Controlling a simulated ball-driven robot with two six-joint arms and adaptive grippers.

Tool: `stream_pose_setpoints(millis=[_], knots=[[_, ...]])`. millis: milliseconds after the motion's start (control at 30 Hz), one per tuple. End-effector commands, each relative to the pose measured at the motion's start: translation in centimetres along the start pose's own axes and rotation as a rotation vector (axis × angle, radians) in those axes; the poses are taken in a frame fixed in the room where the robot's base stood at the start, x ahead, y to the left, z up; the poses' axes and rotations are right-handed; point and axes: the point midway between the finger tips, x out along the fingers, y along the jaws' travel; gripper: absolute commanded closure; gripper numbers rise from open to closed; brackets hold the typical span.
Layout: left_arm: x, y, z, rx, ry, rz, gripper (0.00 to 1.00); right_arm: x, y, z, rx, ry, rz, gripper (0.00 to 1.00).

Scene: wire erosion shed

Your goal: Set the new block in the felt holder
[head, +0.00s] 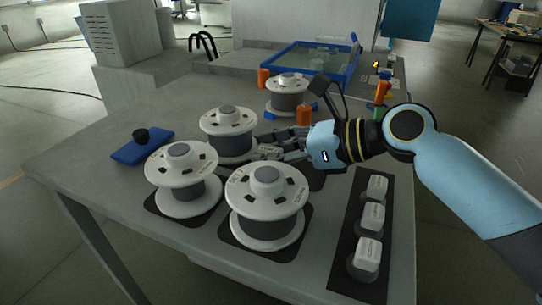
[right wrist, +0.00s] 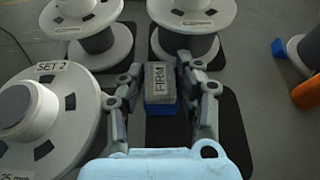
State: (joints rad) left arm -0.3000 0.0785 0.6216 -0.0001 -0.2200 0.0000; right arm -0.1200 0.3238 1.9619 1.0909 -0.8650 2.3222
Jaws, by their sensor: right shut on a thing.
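My right gripper (head: 285,146) reaches in from the right between the white spools. In the right wrist view its two fingers (right wrist: 161,85) are closed on the sides of a small grey block (right wrist: 161,78) labelled FIRM. A blue part (right wrist: 160,107) shows at the block's near side; I cannot tell whether it belongs to the block or lies under it. The block is over or near a black mat (right wrist: 239,125); its height is unclear. In the head view, fingers and spools mostly hide the block. No felt holder can be made out for certain. My left gripper is out of view.
Large spools stand close around the gripper: front (head: 266,208), left (head: 181,178), behind (head: 229,133) and far back (head: 288,93). Three white-topped blocks (head: 372,216) stand on a dark strip at right. A blue pad (head: 137,152) with a black knob lies left; a blue-rimmed tray (head: 308,64) is behind.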

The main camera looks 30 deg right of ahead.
Motion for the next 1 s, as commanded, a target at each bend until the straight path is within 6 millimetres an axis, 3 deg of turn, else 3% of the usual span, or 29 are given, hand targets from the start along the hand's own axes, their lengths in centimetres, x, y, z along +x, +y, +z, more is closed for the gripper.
stream_pose_setpoints(millis=[400, 433, 500, 833, 1000], knots=[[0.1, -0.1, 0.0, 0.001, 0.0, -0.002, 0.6, 0.2, 0.0, -0.7, 0.0, 0.0, 0.0, 1.0], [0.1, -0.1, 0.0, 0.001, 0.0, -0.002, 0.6, 0.2, 0.0, -0.7, -0.001, 0.0, 0.0, 0.64], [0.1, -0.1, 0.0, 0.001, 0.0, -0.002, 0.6, 0.2, 0.0, -0.7, -0.001, 0.0, 0.0, 0.56], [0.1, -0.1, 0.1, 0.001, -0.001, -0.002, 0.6, 0.0, 0.0, -0.5, -0.003, 0.001, -0.001, 0.56], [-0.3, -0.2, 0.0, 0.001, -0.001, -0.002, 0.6, -2.6, 0.0, -0.6, -0.005, 0.006, 0.0, 0.56]])
